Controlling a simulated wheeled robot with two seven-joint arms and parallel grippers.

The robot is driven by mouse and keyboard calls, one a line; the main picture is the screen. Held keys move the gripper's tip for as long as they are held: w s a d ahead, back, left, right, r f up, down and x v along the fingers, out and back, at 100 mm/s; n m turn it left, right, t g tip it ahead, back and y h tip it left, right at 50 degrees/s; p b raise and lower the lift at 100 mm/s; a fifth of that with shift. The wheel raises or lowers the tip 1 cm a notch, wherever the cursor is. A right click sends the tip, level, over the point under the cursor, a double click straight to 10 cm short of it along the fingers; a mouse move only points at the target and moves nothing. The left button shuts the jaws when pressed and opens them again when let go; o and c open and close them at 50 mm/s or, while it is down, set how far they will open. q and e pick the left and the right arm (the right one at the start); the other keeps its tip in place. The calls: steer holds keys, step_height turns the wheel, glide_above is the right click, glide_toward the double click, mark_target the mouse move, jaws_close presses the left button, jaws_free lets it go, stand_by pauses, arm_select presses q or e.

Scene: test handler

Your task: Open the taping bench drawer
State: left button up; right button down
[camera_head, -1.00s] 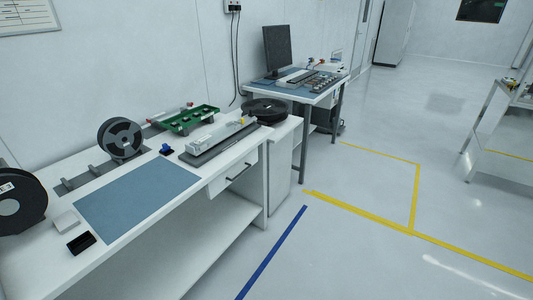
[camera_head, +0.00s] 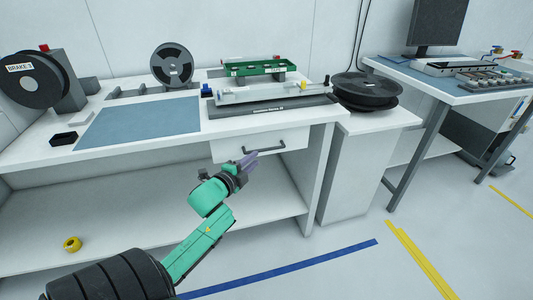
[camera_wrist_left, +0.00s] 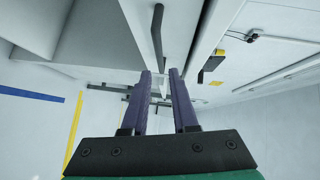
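The taping bench (camera_head: 170,145) is white, with a white drawer (camera_head: 290,140) under the right part of its top. The drawer front looks flush with the bench. Its dark bar handle (camera_head: 264,149) also shows in the left wrist view (camera_wrist_left: 157,35), ahead of the fingertips. My left gripper (camera_head: 252,157), on a green arm, is just in front of the handle, near its left end. Its purple fingers are apart with nothing seen between them in the left wrist view (camera_wrist_left: 160,75). I cannot tell whether they touch the handle. My right gripper is out of view.
A blue mat (camera_head: 140,122), tape reels and a long grey sealing device (camera_head: 272,104) sit on the bench. A yellow roll (camera_head: 72,244) lies on the lower shelf. A white cabinet (camera_head: 355,175) stands to the right. The floor in front is clear.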

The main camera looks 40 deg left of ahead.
mark_target(266, 150)
arm_select(q)
steer(key=b+x, duration=0.1)
steer(key=x, duration=0.8)
steer(key=shift+s+f, duration=0.1)
jaws_close()
stand_by(0.9)
